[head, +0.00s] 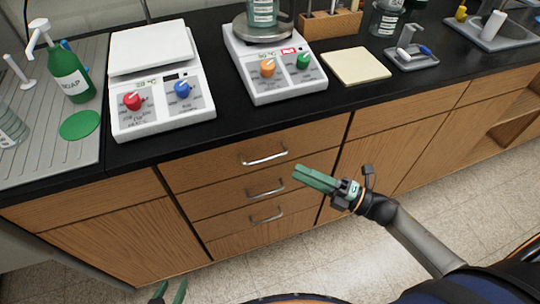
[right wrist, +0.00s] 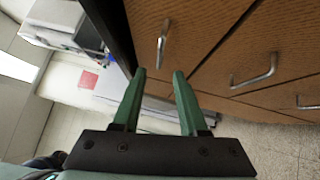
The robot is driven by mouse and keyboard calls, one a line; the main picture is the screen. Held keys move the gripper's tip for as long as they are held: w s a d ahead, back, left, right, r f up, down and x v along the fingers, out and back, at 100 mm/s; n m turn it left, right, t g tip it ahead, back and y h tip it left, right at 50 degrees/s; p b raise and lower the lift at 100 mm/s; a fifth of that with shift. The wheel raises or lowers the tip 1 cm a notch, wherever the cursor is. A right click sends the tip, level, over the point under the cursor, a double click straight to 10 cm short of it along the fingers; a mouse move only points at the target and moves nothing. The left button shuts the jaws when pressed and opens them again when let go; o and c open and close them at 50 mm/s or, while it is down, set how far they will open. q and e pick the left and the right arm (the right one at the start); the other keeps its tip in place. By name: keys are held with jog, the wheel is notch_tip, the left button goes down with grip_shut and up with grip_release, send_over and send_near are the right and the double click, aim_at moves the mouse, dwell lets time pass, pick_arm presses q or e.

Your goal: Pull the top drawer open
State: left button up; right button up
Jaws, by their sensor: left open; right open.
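The top drawer (head: 228,163) is a wooden front just under the black counter, with a silver bar handle (head: 264,156). It looks shut, flush with the drawers below. My right gripper (head: 297,173) is open and empty, just right of and below that handle in the head view, not touching it. In the right wrist view, the green fingers (right wrist: 159,75) are apart, with a handle (right wrist: 162,43) ahead of them, probably the top one. My left gripper (head: 169,292) shows only its green fingertips at the bottom edge, open and empty, far from the drawers.
Two lower drawers have handles (head: 266,190) and (head: 267,216). The black counter (head: 230,125) overhangs above and holds two hot plates, a soap bottle (head: 68,73) and a beige pad (head: 356,66). The tiled floor (head: 325,250) in front is clear.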

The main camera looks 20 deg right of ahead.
aim_at(268, 159)
jog(key=p+x, duration=0.1)
jog(key=x, duration=0.8)
jog(key=shift+w+a, duration=0.25)
jog(key=shift+w, duration=0.05)
grip_shut()
dwell(1.0)
